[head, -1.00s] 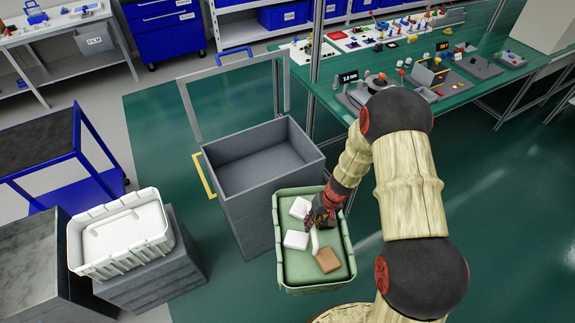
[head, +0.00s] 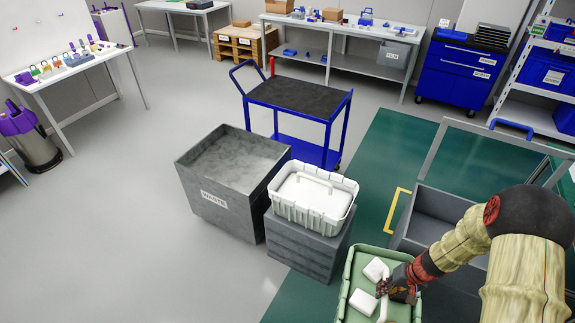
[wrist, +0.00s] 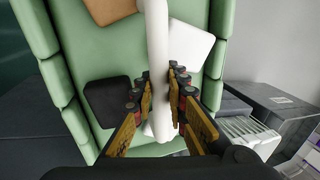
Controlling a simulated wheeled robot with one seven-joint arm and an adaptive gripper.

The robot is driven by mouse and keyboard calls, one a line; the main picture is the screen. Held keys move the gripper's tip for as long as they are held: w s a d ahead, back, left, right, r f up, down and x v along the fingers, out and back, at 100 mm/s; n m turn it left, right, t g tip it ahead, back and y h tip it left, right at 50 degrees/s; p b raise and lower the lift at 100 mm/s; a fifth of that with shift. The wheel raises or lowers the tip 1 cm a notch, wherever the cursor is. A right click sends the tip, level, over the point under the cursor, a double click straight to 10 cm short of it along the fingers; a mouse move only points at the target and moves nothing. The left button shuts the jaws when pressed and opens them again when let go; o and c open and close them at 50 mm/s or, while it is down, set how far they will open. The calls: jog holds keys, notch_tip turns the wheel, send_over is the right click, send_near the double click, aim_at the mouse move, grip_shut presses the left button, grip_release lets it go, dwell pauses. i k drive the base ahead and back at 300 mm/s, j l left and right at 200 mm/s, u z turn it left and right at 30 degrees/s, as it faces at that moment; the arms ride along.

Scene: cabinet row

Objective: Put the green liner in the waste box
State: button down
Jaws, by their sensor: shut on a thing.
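The green liner (head: 352,275) is a pale green tub at the lower right of the head view, partly cut off by the frame. White blocks (head: 364,302) lie in it. The wrist view also shows a brown block (wrist: 110,8) and a dark block (wrist: 108,100) inside. My gripper (wrist: 158,98) is shut on the liner's white bar handle (wrist: 157,35), one finger on each side. My gripper also shows in the head view (head: 392,292). The waste box (head: 222,205) is a grey, open-topped box with a white label, left of the liner. I cannot tell what is under the liner.
A white liner (head: 313,198) with a handle sits on a grey box (head: 305,247) between the waste box and the green liner. A blue cart (head: 300,100) stands behind. A grey open container (head: 430,215) with a yellow handle is beside the liner.

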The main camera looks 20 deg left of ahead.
aim_at(223, 171)
jog(key=u, duration=1.5)
jog(key=i+j+u, duration=0.1)
jog(key=u, duration=0.3)
jog(key=i+u, duration=0.1)
jog(key=u, duration=0.3)
jog(key=i+j+u, duration=0.1)
jog(key=u, duration=0.25)
jog(key=i, duration=4.05)
jog(key=i+z, duration=0.25)
jog(key=z, duration=0.25)
jog(key=i+j+z, duration=0.2)
jog(key=z, duration=2.9)
